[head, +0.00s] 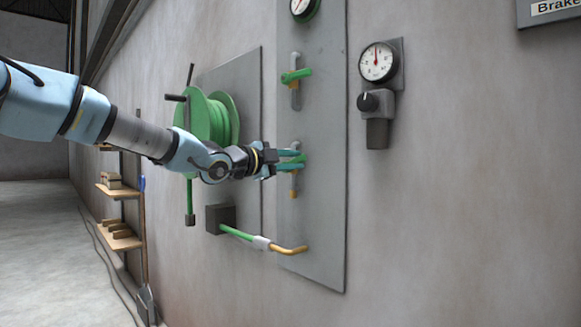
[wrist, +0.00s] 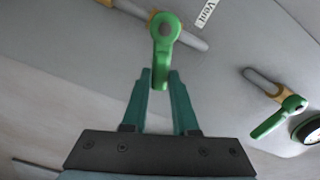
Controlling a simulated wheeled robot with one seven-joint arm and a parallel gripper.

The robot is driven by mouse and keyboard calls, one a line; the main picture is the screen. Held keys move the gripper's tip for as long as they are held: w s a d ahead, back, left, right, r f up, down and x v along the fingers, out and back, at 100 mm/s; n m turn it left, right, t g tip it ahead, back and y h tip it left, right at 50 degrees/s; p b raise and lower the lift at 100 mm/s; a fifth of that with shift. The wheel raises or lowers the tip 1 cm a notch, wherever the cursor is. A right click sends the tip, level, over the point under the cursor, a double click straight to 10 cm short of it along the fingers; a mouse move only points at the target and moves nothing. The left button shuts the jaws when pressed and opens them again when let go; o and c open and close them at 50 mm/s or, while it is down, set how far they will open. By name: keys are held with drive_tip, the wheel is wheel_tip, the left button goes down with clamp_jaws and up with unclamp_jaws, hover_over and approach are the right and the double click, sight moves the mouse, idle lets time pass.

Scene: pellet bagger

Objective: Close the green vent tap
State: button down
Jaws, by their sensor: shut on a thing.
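The green vent tap (wrist: 164,32) sits on a short brass-and-grey pipe beside a "Vent" label in the wrist view. Its lever points down in that view, between the teal fingers of my gripper (wrist: 161,76), steeply across the pipe but not quite square to it. My gripper is shut on the lever's end. In the head view my gripper (head: 297,160) is at the lower tap on the tall grey panel, and its fingers hide most of the lever.
A second green tap (head: 296,76) is higher on the grey panel (head: 318,215), with a gauge above it. A green hose reel (head: 218,118) hangs to the left. A green pipe with a brass end (head: 290,250) juts out below. A gauge (head: 377,62) with a black knob is at the right.

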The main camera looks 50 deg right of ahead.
drive_tip(key=shift+s+f+m+b, duration=0.1)
drive_tip(key=shift+f+m+b, duration=0.45)
drive_tip(key=shift+m+b, duration=0.5)
drive_tip(key=shift+s+f+m+b, duration=0.1)
drive_tip(key=shift+f+m+b, duration=0.4)
drive_tip(key=shift+m+b, duration=0.5)
drive_tip(key=c, duration=0.7)
unclamp_jaws()
drive_tip(key=shift+a, duration=0.1)
drive_tip(key=a, duration=1)
drive_tip(key=shift+w+a, duration=0.3)
drive_tip(key=shift+w, duration=0.05)
